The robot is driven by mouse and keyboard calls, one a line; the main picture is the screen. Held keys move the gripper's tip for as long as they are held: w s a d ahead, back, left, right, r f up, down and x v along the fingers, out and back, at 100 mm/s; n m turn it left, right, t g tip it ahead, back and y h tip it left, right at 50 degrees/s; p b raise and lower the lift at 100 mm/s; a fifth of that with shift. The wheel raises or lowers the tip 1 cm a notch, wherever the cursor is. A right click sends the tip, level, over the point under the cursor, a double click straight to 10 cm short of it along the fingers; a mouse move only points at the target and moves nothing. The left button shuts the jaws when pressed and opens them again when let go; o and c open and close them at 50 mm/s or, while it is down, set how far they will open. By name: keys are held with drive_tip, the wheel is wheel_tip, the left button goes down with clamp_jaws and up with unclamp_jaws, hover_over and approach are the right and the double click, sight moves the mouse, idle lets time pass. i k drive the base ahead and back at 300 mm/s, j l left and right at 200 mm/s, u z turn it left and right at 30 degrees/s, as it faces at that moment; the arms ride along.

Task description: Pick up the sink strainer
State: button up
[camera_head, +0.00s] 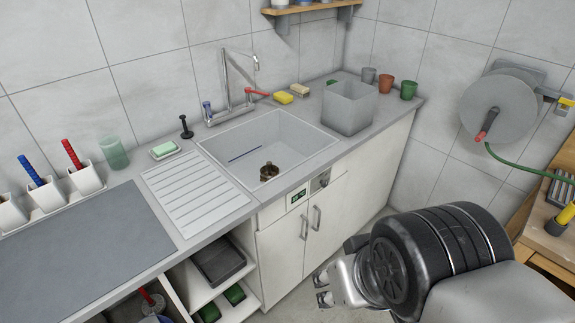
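A small dark bronze piece (269,172), which looks like the sink strainer, sits at the bottom of the light grey sink basin (290,148), near its front. Its fine detail is too small to make out. My gripper (322,289) is at the lower middle right, in front of the white cabinet and well apart from the sink. Its two fingertips are spread with a gap between them, and nothing shows in it. My arm's dark wrist hides part of the floor behind it.
The faucet (230,90) stands behind the basin. A grey square bin (350,107) stands right of it. A dark blue thin stick (245,154) lies in the basin. A black knobbed object (186,127) and a soap dish (165,151) stand left. The ribbed drainboard (195,193) is clear.

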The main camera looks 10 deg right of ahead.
sight(269, 170)
drive_tip(key=i+l+u, duration=0.1)
drive_tip(key=i+l, duration=0.25)
drive_tip(key=i+l+u, duration=0.15)
drive_tip(key=i+l, duration=0.2)
drive_tip(key=i+l+u, duration=0.1)
drive_tip(key=i+l, duration=0.25)
drive_tip(key=l, duration=0.15)
drive_tip(key=i+l+u, duration=0.15)
drive_tip(key=i+l, duration=0.15)
drive_tip(key=l, duration=0.15)
drive_tip(key=i+u, duration=0.15)
drive_tip(key=i, duration=0.35)
